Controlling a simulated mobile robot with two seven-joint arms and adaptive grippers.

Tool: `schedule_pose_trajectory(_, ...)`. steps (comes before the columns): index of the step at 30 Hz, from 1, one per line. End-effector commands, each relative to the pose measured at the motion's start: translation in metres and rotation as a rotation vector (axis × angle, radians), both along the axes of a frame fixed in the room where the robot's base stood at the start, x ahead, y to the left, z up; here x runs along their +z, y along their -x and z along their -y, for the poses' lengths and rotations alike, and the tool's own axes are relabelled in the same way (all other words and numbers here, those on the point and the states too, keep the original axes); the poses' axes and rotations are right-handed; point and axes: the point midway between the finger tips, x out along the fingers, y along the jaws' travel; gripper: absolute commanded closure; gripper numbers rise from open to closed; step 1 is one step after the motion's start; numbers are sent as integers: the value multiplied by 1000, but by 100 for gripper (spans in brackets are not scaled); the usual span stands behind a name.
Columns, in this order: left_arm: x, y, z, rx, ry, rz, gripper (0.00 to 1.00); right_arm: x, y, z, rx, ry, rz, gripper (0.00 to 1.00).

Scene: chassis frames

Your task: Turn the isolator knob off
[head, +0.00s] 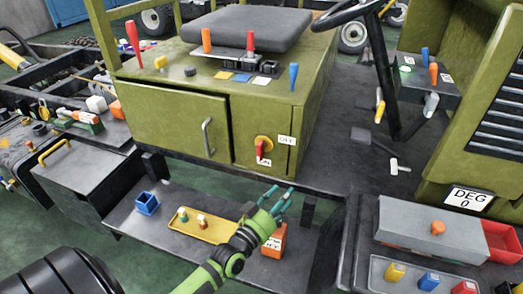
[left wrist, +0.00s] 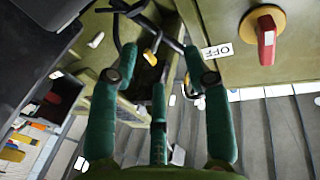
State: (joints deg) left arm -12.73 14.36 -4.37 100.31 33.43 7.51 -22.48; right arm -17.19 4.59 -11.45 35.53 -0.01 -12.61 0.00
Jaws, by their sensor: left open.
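The isolator knob is a red handle (head: 262,149) on a yellow round plate (head: 264,141), fixed to the olive cabinet front. The handle points down toward the ON label (head: 264,162). The OFF label (head: 287,140) is to the right of the plate. My left gripper (head: 280,197) is open and empty, below and slightly right of the knob, apart from it. In the left wrist view the red handle (left wrist: 266,40) is at the upper right, beside the OFF label (left wrist: 217,51), outside the spread fingers (left wrist: 160,65). My right gripper is not in view.
A grey cabinet handle (head: 207,137) sticks out left of the knob. A grey toolbox (head: 420,222) stands at right.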

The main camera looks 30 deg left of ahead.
Motion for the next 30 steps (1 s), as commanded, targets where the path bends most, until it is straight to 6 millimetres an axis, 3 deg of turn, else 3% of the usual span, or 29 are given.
schedule_pose_trajectory(3,21,-10,-43,129,8,163,51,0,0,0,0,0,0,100)
schedule_pose_trajectory(9,41,-7,-86,275,8,316,51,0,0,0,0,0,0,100)
schedule_pose_trajectory(14,49,-14,-95,299,6,342,51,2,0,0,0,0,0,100)
schedule_pose_trajectory(24,68,-58,-105,297,7,340,51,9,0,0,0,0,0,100)
schedule_pose_trajectory(30,71,-68,-107,296,7,338,51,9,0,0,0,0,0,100)
